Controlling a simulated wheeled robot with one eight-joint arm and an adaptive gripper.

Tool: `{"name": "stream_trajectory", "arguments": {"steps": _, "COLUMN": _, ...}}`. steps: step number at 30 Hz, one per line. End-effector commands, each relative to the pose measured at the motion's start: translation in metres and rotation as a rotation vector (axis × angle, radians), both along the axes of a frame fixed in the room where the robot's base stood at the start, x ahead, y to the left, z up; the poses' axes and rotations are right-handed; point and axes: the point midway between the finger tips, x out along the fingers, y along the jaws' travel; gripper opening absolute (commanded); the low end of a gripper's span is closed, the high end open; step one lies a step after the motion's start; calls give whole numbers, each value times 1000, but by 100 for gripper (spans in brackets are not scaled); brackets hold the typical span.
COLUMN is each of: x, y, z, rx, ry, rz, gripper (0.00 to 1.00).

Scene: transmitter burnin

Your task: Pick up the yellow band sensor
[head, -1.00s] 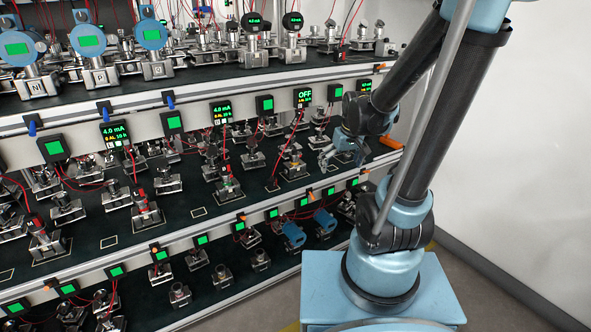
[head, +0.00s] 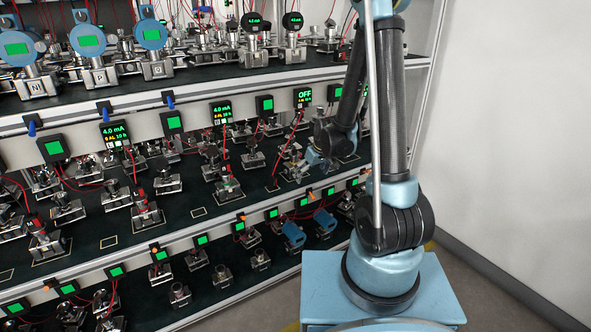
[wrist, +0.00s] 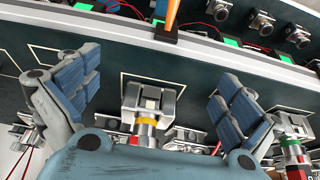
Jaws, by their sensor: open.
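The yellow band sensor (wrist: 148,122) shows in the wrist view as a short metal cylinder with a yellow ring, in a silver block clamp on the dark shelf. My gripper (wrist: 156,88) is open, its blue-padded fingers spread to the left and right of the sensor and clamp. I see no finger touching it. In the head view my gripper (head: 317,158) is at the middle shelf, just right of a clamp there; the yellow ring cannot be made out clearly in that view.
A sensor with green and red bands (wrist: 292,150) stands near the right finger in the wrist view. The shelf's front rail (wrist: 215,48) carries an orange lever (wrist: 172,18). Red wires (head: 298,122) hang above the middle shelf. An upper shelf (head: 200,86) overhangs it.

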Motion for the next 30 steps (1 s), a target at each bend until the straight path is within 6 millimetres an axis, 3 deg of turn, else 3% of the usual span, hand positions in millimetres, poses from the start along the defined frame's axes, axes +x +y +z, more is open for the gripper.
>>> {"name": "stream_trajectory", "arguments": {"steps": 5, "x": 9, "y": 6, "z": -2, "rx": 0, "ry": -1, "rz": 3, "gripper": 100}}
{"name": "stream_trajectory", "arguments": {"steps": 16, "x": 55, "y": 38, "z": -2, "rx": 1, "ry": -1, "rz": 2, "gripper": 100}}
{"name": "stream_trajectory", "arguments": {"steps": 26, "x": 73, "y": 50, "z": -2, "rx": 0, "ry": -1, "rz": 3, "gripper": 100}}
{"name": "stream_trajectory", "arguments": {"steps": 30, "x": 90, "y": 62, "z": -2, "rx": 0, "ry": -1, "rz": 4, "gripper": 100}}
